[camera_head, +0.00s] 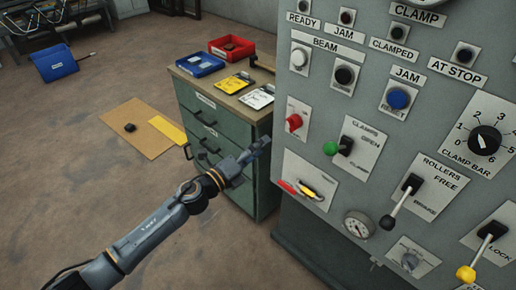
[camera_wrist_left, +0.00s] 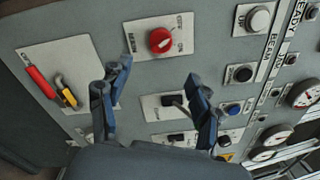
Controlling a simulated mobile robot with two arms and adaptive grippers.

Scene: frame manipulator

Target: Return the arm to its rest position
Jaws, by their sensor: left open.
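My left arm comes in from the lower left in the head view. Its gripper (camera_head: 256,152) is in the air in front of the green drawer cabinet, left of the grey control panel (camera_head: 350,110). In the left wrist view the gripper (camera_wrist_left: 160,78) has its two blue-grey fingers spread apart with nothing between them. Beyond the fingers is the panel face, with a red rotary knob (camera_wrist_left: 160,40) and a red and yellow handle plate (camera_wrist_left: 68,75). The gripper appears apart from the panel. My right gripper is not in view.
The green drawer cabinet (camera_head: 208,125) carries a blue tray (camera_head: 200,65) and a red tray (camera_head: 232,47). The panel has protruding levers, including a green-knobbed one (camera_head: 331,148). A brown mat (camera_head: 128,130) lies on the floor.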

